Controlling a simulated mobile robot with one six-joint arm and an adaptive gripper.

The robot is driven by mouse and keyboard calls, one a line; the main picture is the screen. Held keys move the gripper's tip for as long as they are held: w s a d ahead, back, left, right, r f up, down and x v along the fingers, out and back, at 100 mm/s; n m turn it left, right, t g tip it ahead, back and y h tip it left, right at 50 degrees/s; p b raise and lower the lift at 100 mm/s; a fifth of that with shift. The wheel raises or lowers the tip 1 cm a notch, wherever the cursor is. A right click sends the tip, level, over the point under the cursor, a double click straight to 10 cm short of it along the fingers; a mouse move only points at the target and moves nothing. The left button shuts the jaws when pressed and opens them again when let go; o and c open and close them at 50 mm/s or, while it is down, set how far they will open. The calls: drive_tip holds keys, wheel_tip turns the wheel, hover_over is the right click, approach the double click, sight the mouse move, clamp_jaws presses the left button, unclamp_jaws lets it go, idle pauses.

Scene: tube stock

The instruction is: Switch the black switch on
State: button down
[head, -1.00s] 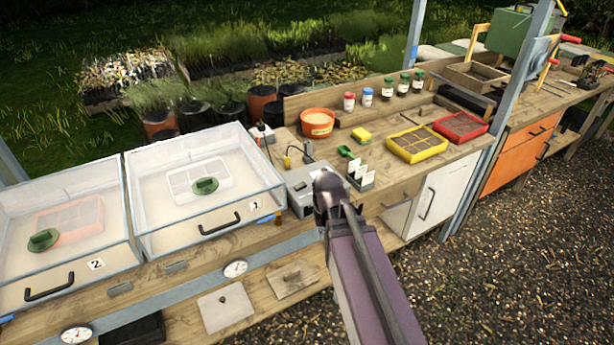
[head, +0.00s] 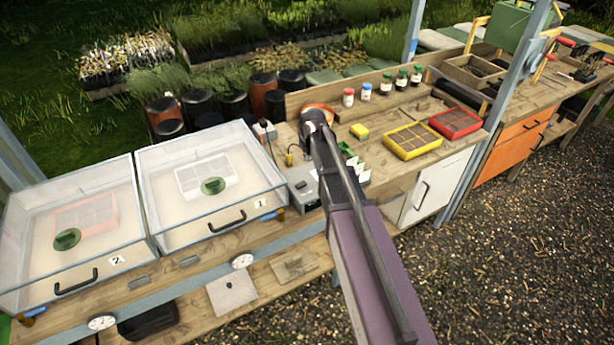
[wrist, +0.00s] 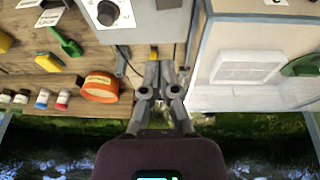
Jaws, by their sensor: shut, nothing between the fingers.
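A grey control box (head: 303,183) stands on the bench right of the clear propagator box marked 1. In the wrist view the same grey box (wrist: 165,22) fills the top middle, with a black knob (wrist: 108,13) on a white dial. I cannot clearly pick out the black switch; my arm covers part of the box in the head view. A yellow part (wrist: 153,53) shows at the box's edge, just beyond my fingers. My gripper (wrist: 159,72) is shut and empty. In the head view its end lies over the orange bowl, and its fingertips are hidden.
A white socket box (head: 264,130) stands behind. A yellow sponge (head: 359,131), jars and seed trays stand farther right.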

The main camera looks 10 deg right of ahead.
drive_tip(key=shift+f, duration=0.2)
drive_tip(key=b, duration=1)
hover_over(305, 182)
drive_tip(key=f, duration=0.6)
drive_tip(key=s+f, duration=0.1)
drive_tip(key=f, duration=0.2)
drive_tip(key=shift+a+f, duration=0.15)
drive_tip(key=shift+f, duration=0.1)
drive_tip(key=shift+w+d+f+b, duration=0.1)
drive_tip(key=shift+d+f+b, duration=0.05)
drive_tip(key=shift+f+b, duration=0.8)
drive_tip(key=shift+w+d+f+b, duration=0.1)
drive_tip(key=shift+d+f+b, duration=0.05)
drive_tip(key=shift+f+b, duration=0.7)
